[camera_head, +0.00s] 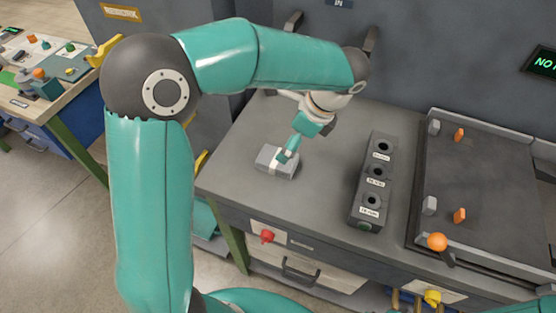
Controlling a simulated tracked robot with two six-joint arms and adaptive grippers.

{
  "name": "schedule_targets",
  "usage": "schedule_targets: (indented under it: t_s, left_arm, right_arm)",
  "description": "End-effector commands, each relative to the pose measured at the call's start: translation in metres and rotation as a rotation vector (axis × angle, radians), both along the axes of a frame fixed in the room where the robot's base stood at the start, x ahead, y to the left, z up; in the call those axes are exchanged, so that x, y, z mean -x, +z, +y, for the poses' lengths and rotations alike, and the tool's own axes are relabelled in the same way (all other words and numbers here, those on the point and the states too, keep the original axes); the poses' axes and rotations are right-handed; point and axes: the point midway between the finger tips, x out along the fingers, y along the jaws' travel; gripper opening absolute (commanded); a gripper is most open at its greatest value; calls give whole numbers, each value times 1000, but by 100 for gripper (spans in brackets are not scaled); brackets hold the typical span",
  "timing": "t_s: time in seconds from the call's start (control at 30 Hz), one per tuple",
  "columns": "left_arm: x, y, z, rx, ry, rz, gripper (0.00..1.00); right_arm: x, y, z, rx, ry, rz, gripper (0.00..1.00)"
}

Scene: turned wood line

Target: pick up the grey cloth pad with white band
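The grey cloth pad with white band (265,160) lies on the grey bench top (232,170), left of the black block with several round holes. The white band shows on its front side. My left gripper (286,156) points down at the pad's right part, with its teal fingers overlapping the pad in the picture. I cannot tell whether the fingers touch or grip it, as part of the pad is hidden behind them. My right gripper is not in view.
The black holed block (355,205) with labels stands right of the pad. Further right is a dark framed tray (490,190) with orange and grey pieces. An orange ball knob (437,242) is at its front corner. The bench is clear left of the pad.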

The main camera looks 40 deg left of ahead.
Motion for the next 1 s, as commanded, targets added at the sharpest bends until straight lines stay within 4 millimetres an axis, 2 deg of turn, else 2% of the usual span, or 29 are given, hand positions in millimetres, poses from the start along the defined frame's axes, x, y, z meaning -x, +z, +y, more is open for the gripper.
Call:
schedule_targets:
  t_s: [0.1, 0.37, 0.7, 1.0]
  left_arm:
    - [3, -18, 8, 0, 4, 3, 96]
    - [4, -33, 14, 0, 3, 1, 96]
    - [11, -72, 30, 0, 5, 1, 96]
    - [12, -76, 31, 1, 3, 0, 96]
  right_arm:
    - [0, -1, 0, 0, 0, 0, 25]
    - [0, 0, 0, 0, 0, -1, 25]
    - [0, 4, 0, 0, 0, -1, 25]
    - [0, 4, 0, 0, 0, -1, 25]
